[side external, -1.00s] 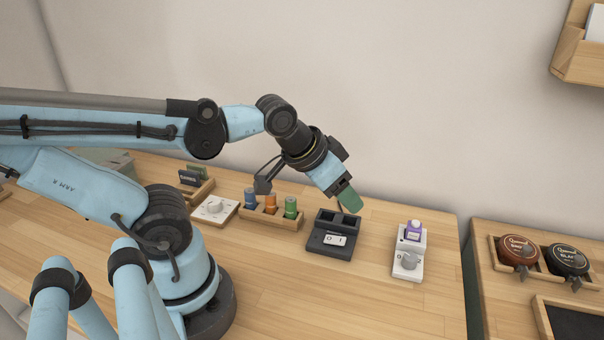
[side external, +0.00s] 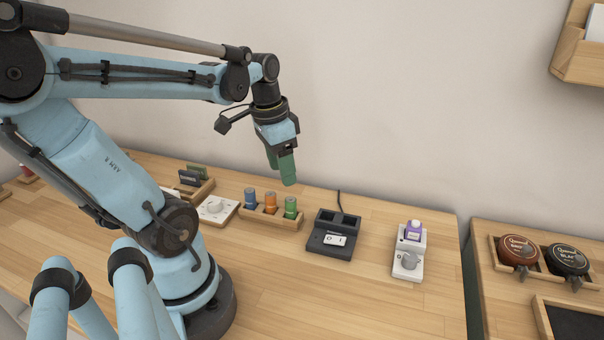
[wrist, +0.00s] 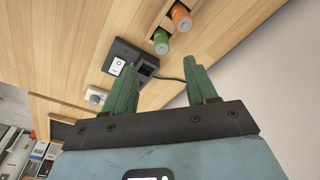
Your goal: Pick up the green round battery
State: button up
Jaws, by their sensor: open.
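The green round battery (side external: 291,207) stands upright at the right end of a wooden holder (side external: 259,216), beside an orange battery (side external: 270,203) and a blue battery (side external: 250,198). In the wrist view the green battery (wrist: 161,43) shows beyond my fingers, next to the orange one (wrist: 181,18). My gripper (side external: 286,182) is above and behind the holder, pointing down, apart from the batteries. In the wrist view its two green fingers (wrist: 163,88) are spread with nothing between them.
A black charger (side external: 333,235) with two slots and a white 0/1 label stands right of the holder. A white device (side external: 409,252) with a purple item is further right. A white dial box (side external: 216,209) stands left of the holder. The front of the table is clear.

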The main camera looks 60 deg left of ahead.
aim_at(290, 199)
jog(key=shift+w+a+f, duration=0.1)
jog(key=shift+w+f, duration=0.2)
jog(key=shift+f, duration=1.4)
jog(key=shift+w+d+f, duration=0.1)
jog(key=shift+w+f, duration=0.25)
jog(key=shift+f, duration=1.4)
jog(key=shift+w+a+f, duration=0.1)
jog(key=shift+w+f, duration=0.2)
jog(key=shift+f, duration=1.4)
grip_shut()
